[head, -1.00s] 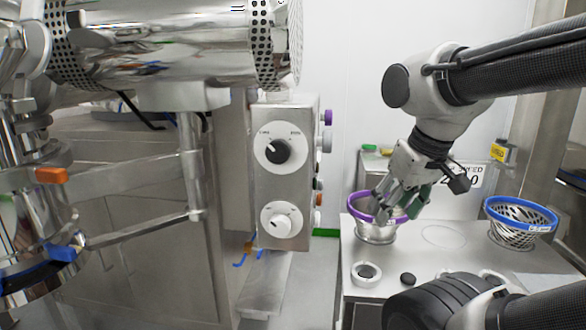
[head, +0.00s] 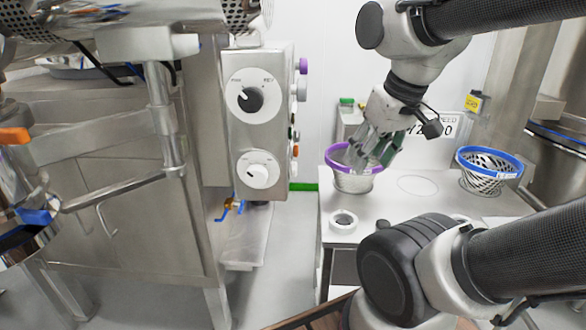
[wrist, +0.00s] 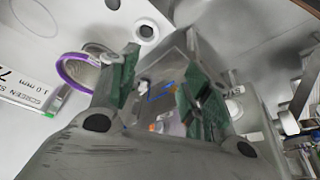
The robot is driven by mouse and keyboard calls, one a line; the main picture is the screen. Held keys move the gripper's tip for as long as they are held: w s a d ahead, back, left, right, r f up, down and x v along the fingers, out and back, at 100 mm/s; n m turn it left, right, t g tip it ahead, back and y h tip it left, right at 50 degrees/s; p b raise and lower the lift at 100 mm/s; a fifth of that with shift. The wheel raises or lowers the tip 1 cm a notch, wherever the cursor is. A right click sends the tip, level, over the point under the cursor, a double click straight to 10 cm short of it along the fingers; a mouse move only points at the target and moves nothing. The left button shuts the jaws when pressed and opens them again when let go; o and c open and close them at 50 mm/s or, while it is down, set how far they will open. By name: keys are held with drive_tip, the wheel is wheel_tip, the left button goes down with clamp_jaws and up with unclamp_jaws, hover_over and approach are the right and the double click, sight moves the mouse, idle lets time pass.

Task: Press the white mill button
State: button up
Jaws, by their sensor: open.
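The steel control box (head: 233,145) stands left of centre in the head view, its front carrying a dark knob (head: 250,98) above a white knob (head: 258,175). Several buttons stick out along its right side, seen edge-on: a purple one (head: 303,66) at the top, a pale whitish one (head: 301,89) below it, and small ones lower, one orange. I cannot read which is the mill button. My gripper (head: 368,152) is open, pointing down near the purple-rimmed basket, right of the box and apart from the buttons. Its green-padded fingers (wrist: 162,92) also show in the wrist view.
A steel table (head: 420,200) holds the purple-rimmed basket (head: 352,182), a blue-rimmed basket (head: 486,185) and a white ring (head: 343,221). A sign stands behind. Floor shows between the box and table. The large steel machine fills the left.

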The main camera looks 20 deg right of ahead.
clamp_jaws()
idle(1.2)
